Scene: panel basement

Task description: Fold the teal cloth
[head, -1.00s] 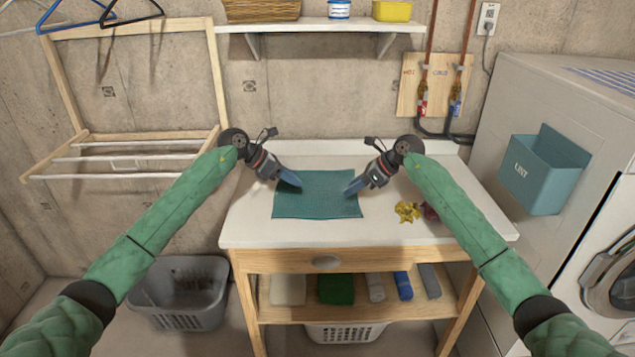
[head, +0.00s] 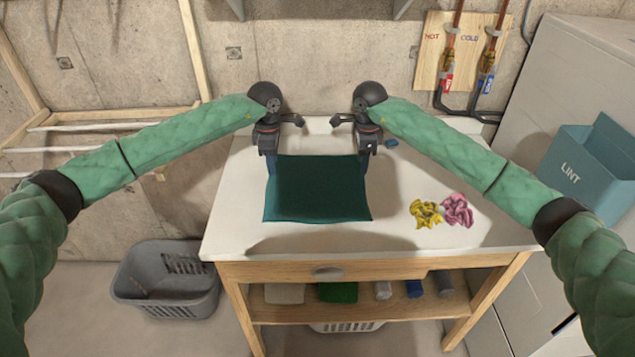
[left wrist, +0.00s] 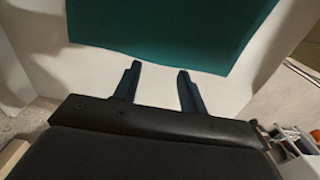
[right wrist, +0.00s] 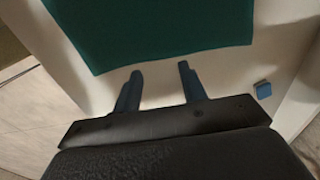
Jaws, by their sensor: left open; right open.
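The teal cloth (head: 318,190) lies on the white tabletop as a rough four-sided shape. Its middle looks darker than its near and side edges; I cannot tell whether this is shadow or a second layer. My left gripper (head: 272,165) is at the cloth's far left corner, pointing down. My right gripper (head: 363,165) is at the far right corner, also pointing down. Both are open and empty. In the left wrist view the cloth (left wrist: 170,30) lies just beyond the fingertips (left wrist: 159,69). The right wrist view shows the same, with cloth (right wrist: 160,30) beyond the fingertips (right wrist: 160,70).
A yellow crumpled cloth (head: 424,213) and a pink one (head: 457,210) lie right of the teal cloth. A small blue item (head: 391,143) lies behind my right gripper. A teal lint bin (head: 585,170) hangs at the right. The near tabletop strip is clear.

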